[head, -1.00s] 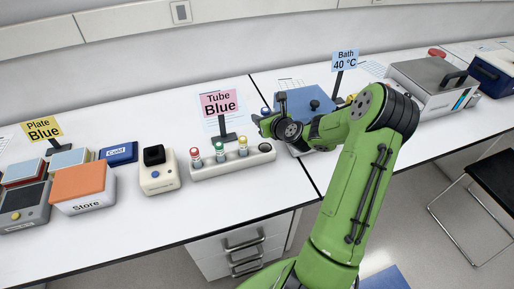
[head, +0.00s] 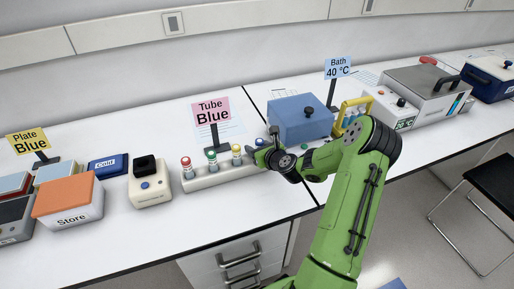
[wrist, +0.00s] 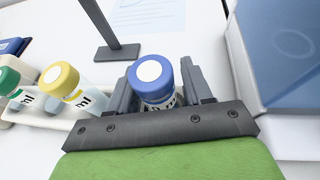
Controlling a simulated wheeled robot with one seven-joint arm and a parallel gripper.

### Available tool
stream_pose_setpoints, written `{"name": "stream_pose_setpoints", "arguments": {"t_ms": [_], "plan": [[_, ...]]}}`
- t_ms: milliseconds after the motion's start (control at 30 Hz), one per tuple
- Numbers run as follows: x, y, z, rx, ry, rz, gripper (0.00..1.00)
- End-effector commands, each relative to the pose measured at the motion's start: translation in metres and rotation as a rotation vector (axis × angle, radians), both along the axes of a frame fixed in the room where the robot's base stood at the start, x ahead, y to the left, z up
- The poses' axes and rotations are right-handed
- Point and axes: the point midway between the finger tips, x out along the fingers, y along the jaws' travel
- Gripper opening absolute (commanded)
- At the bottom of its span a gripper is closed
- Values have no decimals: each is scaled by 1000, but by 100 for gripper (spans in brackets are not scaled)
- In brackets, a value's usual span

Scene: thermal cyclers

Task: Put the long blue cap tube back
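The blue cap tube (wrist: 152,82) stands between the fingers of my gripper (wrist: 158,92) in the wrist view, with a white disc on its cap and part of its label showing. The fingers press close on both sides, so my gripper looks shut on it. In the head view my gripper (head: 262,150) is at the right end of the white tube rack (head: 215,178), and the blue cap (head: 259,142) shows beside it. The tube's lower end is hidden, so I cannot tell how deep it sits. Red (head: 186,161), green (head: 211,156) and yellow (head: 236,149) cap tubes stand in the rack.
The pink "Tube Blue" sign (head: 211,112) stands behind the rack. A blue box (head: 298,118) stands close on the right, also in the wrist view (wrist: 280,55). A beige device (head: 150,185) is to the left. The bench front is clear.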

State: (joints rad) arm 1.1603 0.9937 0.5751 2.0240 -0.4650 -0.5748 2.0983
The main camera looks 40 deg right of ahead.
Motion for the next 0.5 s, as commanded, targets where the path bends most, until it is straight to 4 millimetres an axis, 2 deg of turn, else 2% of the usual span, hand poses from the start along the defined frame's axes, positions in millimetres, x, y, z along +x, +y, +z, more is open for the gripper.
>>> {"name": "stream_pose_setpoints", "arguments": {"t_ms": [67, 367, 500], "plan": [[0, 0, 0, 0, 0, 0, 60], [0, 0, 5, -1, -1, 0, 60], [-24, 1, 14, 2, 3, -2, 60]]}}
